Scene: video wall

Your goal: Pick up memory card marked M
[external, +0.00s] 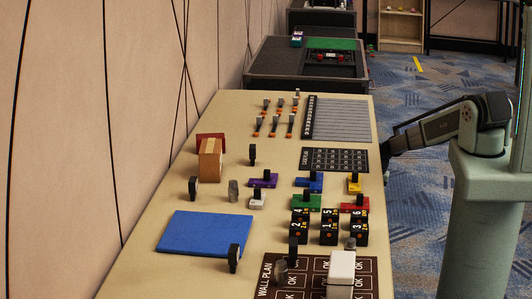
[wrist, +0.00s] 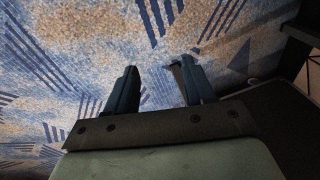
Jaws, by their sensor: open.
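Several small coloured pieces with black upright grips stand mid-table in the external view: purple (external: 262,181), blue (external: 309,183), yellow (external: 354,184), green (external: 307,203), red (external: 354,204) and white (external: 257,201). Any letter on them is too small to read, so I cannot tell which is the memory card marked M. My gripper (wrist: 159,70) is open and empty in the wrist view, with carpet beyond its fingers. In the external view my arm's dark end is at the table's right edge, to the right of the coloured pieces; its fingers are not clear there.
Black numbered blocks (external: 329,227) stand in front of the coloured pieces. A blue mat (external: 205,233), a wooden block (external: 210,160) and black upright pieces are at left. A dark panel (external: 335,160) and a grey striped board (external: 341,118) lie behind. A white box (external: 342,266) stands in front.

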